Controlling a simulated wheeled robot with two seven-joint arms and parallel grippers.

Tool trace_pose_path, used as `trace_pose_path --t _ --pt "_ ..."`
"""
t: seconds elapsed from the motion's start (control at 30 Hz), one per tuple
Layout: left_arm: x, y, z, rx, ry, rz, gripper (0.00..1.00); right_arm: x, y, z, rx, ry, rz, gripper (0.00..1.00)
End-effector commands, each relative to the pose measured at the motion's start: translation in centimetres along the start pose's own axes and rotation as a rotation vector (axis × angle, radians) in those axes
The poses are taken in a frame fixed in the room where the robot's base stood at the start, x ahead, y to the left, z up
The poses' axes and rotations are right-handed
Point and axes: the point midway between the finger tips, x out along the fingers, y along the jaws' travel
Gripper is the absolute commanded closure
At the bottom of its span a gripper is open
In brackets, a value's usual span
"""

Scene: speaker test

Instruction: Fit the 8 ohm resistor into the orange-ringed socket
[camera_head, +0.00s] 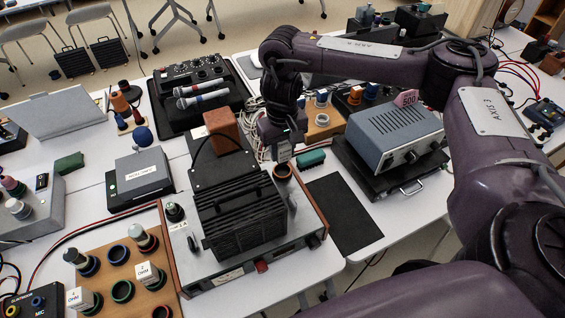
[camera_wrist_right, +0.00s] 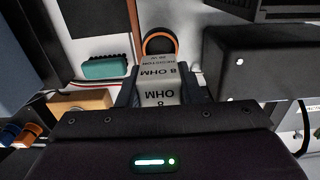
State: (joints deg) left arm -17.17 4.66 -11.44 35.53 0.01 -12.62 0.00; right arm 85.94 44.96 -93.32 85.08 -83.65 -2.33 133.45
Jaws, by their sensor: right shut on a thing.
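The 8 ohm resistor (camera_wrist_right: 158,90) is a pale block with black "8 OHM" lettering. My right gripper (camera_wrist_right: 160,72) is shut on it, with a dark finger on each side. In the head view the right gripper (camera_head: 282,142) points down, and a little of the resistor shows below it. The orange-ringed socket (camera_head: 283,171) is at the back right of the metal test unit (camera_head: 225,272). In the wrist view the orange ring (camera_wrist_right: 176,40) shows just past the resistor's end, which partly hides it. I cannot tell whether they touch. My left gripper is not in view.
A black ribbed box (camera_head: 240,218) stands on the unit beside the socket. A grey-blue amplifier (camera_head: 395,135) stands to the right, and a green block (camera_head: 311,159) lies between. A wooden rack (camera_head: 120,262) with 4 and 2 ohm resistors is at front left. A black mat (camera_head: 343,215) lies bare.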

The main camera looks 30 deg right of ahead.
Motion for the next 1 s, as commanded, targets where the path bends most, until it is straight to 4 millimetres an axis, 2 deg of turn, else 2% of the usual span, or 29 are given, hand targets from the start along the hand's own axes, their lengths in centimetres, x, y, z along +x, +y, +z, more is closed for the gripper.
trace_pose_path --t 0.3,0.87,0.9,1.0 --pt "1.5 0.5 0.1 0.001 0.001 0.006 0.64 3.9 -0.1 0.1 0.000 -0.003 -0.001 0.91" --pt "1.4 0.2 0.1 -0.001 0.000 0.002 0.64 4.8 0.0 0.0 -0.001 -0.001 -0.001 0.91" --pt "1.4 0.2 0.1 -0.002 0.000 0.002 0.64 4.9 0.0 0.0 -0.001 -0.001 -0.001 0.66" --pt "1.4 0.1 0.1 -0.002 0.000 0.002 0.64 4.9 0.0 0.0 -0.001 0.000 0.000 0.53"
